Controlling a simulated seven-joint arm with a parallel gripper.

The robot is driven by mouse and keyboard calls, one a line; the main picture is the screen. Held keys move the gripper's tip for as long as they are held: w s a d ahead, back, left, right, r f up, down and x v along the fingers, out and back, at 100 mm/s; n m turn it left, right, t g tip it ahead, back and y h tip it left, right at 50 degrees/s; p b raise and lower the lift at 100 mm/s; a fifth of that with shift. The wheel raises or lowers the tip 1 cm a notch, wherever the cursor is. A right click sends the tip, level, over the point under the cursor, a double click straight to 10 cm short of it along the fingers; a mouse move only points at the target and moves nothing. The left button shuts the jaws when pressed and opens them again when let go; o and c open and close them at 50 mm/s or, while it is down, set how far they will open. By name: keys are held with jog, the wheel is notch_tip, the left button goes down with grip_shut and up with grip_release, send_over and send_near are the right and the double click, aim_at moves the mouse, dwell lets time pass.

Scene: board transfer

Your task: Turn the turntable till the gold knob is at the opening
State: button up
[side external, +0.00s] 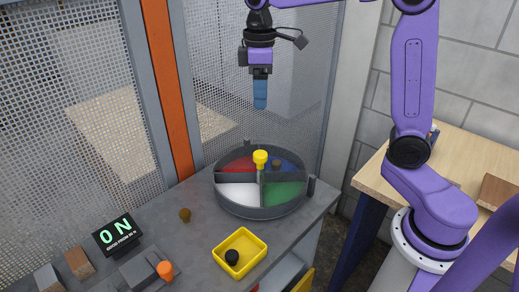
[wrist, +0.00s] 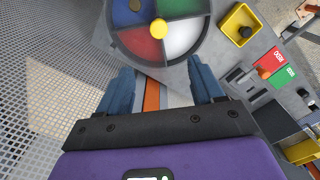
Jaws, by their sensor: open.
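The round grey turntable (side external: 258,212) stands on the grey bench, with dividers between red, blue, green and white sectors. A yellow knob (side external: 260,157) tops its centre post; it also shows in the wrist view (wrist: 159,28). A dull gold-brown knob (side external: 277,164) sits in the blue sector at the back right, partly cut off at the top of the wrist view (wrist: 135,5). I cannot make out the opening for certain. My gripper (side external: 260,106) hangs above the turntable, pointing down, clear of it. Its blue fingers (wrist: 160,68) are apart and empty.
A yellow tray (side external: 259,243) with a black knob (side external: 232,257) stands in front of the turntable. A lit sign (side external: 118,235) and an orange-topped control (side external: 165,270) are at front left. Mesh panels rise behind.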

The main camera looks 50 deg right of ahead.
aim_at(259, 154)
notch_tip(259, 154, down, 17)
jog(key=shift+f, duration=0.2)
dwell(0.5)
grip_shut()
